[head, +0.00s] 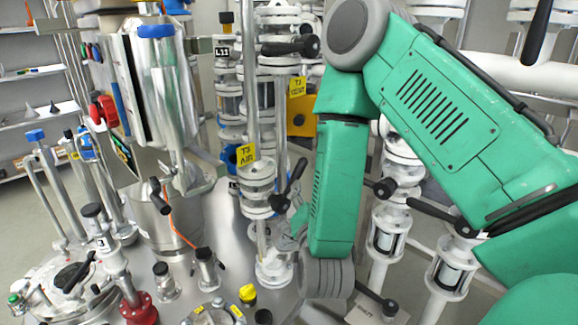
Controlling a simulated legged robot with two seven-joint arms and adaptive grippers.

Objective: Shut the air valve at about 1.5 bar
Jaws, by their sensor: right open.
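A yellow tag reading AIR (246,155) hangs on a white flanged vertical pipe near the middle of the head view. Just below it is a white valve body (257,185) with a black lever handle (289,190) that slants up to the right. My right arm comes in from the right and bends down in front of the pipes. My right gripper (293,228) is open, partly hidden behind the arm's forearm, just below and close to the black lever. Whether it touches the lever cannot be told. No readable pressure gauge shows. My left gripper is out of view.
A second yellow tag reading VENT (297,86) and another black lever (291,46) sit higher up. A steel vessel (165,215) with an orange cable stands left. More black-levered valves (385,187) stand right of my forearm. Shelves (35,120) line the far left wall.

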